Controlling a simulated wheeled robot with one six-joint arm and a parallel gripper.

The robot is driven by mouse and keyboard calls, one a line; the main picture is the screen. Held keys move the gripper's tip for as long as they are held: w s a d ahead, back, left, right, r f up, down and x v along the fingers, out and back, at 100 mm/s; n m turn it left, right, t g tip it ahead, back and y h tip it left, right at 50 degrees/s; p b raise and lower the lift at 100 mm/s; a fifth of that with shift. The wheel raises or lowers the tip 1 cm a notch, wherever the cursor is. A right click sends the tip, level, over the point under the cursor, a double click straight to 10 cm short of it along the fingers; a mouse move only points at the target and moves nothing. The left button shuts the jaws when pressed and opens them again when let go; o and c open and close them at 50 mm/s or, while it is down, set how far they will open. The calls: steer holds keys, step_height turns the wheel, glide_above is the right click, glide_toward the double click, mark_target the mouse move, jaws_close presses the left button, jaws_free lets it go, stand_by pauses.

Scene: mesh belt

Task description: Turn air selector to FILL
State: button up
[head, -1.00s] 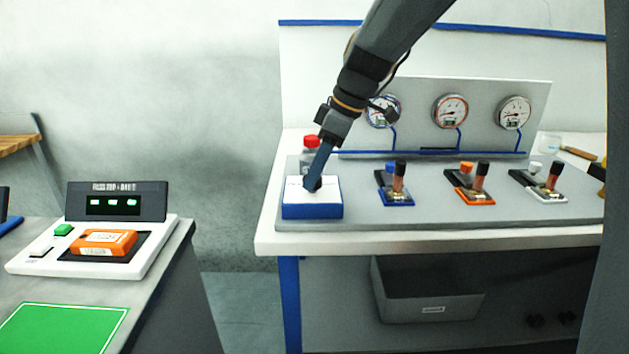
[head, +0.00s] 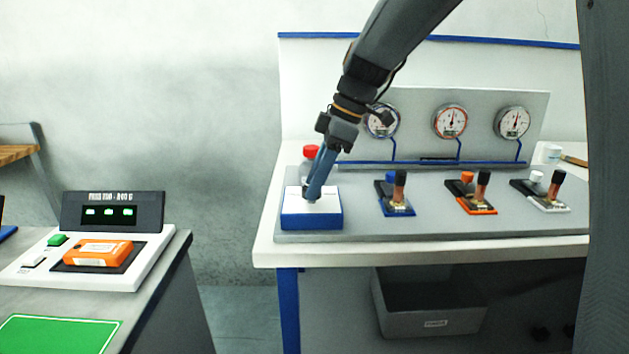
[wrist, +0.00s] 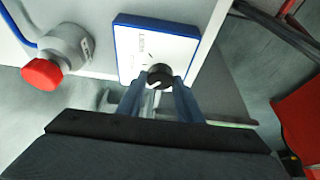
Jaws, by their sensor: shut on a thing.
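The air selector is a blue-sided box with a white top (head: 297,219) at the left end of the bench panel. Its white face (wrist: 142,42) with small printing also shows in the wrist view. A round dark knob (wrist: 160,75) with a white mark sits on that face. My gripper (head: 311,196) reaches down to the knob, and in the wrist view its two fingers (wrist: 160,85) are shut on it from both sides. The printing is too small to read, so the knob's setting cannot be told. In the head view the gripper hides the knob.
A red-capped grey bottle-like part (wrist: 60,58) stands close to the box. Several lever valves (head: 398,193) stand to the right, below round gauges (head: 450,121). A grey bin (head: 430,303) sits under the bench. A separate table holds a console with an orange unit (head: 97,252).

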steer(key=o, duration=1)
steer(key=shift+o, duration=0.2)
steer(key=v, duration=0.7)
steer(key=shift+d+r+b, duration=0.2)
steer(key=shift+r+b, duration=0.1)
steer(key=shift+r, duration=0.1)
